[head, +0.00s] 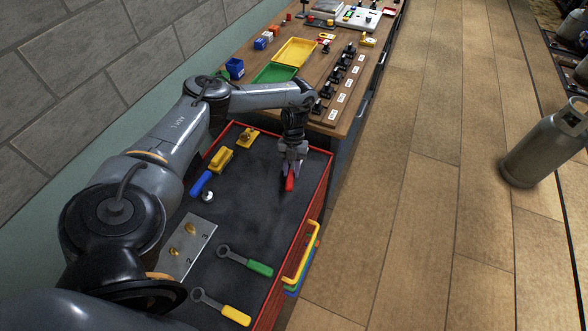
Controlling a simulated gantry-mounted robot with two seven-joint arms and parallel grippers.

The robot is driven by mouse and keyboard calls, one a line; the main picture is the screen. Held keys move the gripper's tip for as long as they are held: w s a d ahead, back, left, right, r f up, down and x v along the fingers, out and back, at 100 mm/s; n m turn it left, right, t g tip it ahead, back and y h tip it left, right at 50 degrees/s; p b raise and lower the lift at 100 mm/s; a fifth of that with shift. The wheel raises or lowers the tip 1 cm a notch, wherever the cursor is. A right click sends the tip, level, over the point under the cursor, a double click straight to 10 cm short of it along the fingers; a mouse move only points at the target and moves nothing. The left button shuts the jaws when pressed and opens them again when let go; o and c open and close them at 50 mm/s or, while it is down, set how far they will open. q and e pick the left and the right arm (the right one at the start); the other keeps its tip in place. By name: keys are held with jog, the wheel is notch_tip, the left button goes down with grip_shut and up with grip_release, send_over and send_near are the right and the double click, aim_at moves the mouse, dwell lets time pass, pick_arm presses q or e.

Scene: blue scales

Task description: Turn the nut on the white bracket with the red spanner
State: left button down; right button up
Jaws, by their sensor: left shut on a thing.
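My left gripper (290,170) points down over the right part of the dark cart top. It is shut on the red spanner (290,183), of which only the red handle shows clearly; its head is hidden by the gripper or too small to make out. The pale bracket plate (199,235) lies to the lower left on the cart, with brass-coloured nuts (188,229) on it. A clear stretch of cart top separates the gripper from the plate. My right gripper is not in view.
A green-handled spanner (259,268) and a yellow-handled spanner (235,314) lie near the front. A blue-handled tool (201,183) and yellow pieces (221,159) lie at the left. A wooden bench (335,130) stands behind; a gas cylinder (546,148) stands right.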

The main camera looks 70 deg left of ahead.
pick_arm(q)
jog(key=shift+s+a, duration=0.1)
jog(key=shift+s, duration=0.05)
dwell(0.3)
jog(key=shift+s+a+m, duration=0.2)
jog(key=shift+s+m, duration=0.05)
jog(key=shift+m, duration=0.25)
jog(key=shift+s+a+m+g+y+p, duration=0.2)
jog(key=shift+s+m+g+y+p, duration=0.1)
jog(key=shift+m+p, duration=0.1)
